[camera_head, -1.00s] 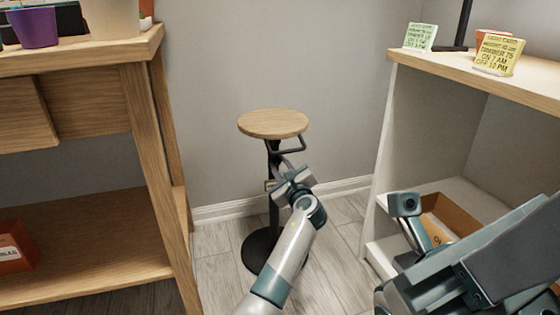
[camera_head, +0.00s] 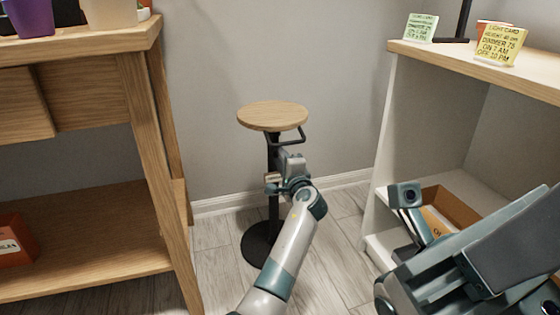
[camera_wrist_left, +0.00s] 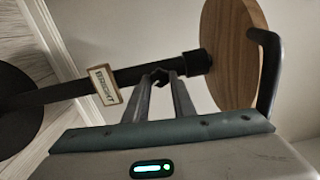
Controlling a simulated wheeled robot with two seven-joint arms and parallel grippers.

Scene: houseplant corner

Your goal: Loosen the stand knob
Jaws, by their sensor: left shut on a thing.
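The stand (camera_head: 272,117) has a round wooden top, a black pole and a round black base (camera_head: 259,244). My left gripper (camera_head: 290,160) is up against the pole below the top. In the left wrist view its two fingers are shut on the small dark stand knob (camera_wrist_left: 160,76) on the pole. The knob is hidden by the gripper in the head view. A tag (camera_wrist_left: 105,86) with lettering is on the pole beside it.
A wooden table (camera_head: 75,60) with pots stands at the left, an orange box (camera_head: 14,248) on its lower shelf. A shelf unit (camera_head: 470,62) with two cards on top stands at the right, an open cardboard box (camera_head: 450,205) inside. Floor around the stand is clear.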

